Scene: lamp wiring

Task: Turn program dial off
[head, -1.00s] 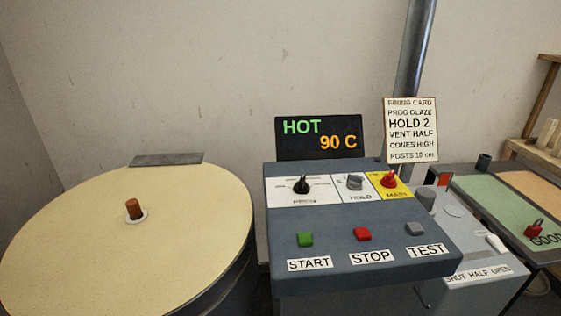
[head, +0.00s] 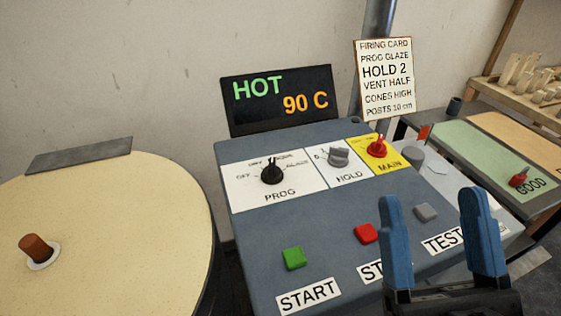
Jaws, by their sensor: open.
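The program dial (head: 272,174) is a black knob on a white plate marked PROG, at the left of the control panel. Its pointer stands roughly upward, and small labels including OFF are printed around it. The exact setting is too small to tell. My gripper (head: 434,210) has two blue fingers spread apart with nothing between them. It is at the lower right, in front of the STOP and TEST buttons, well to the right of and below the dial. It partly hides the STOP label.
Beside the dial are the grey HOLD knob (head: 338,157) and red MAIN switch (head: 376,146). Green START (head: 293,258), red STOP (head: 366,233) and grey TEST (head: 426,212) buttons lie below. The display (head: 278,101) reads HOT 90 C. A round kiln lid (head: 110,230) is left.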

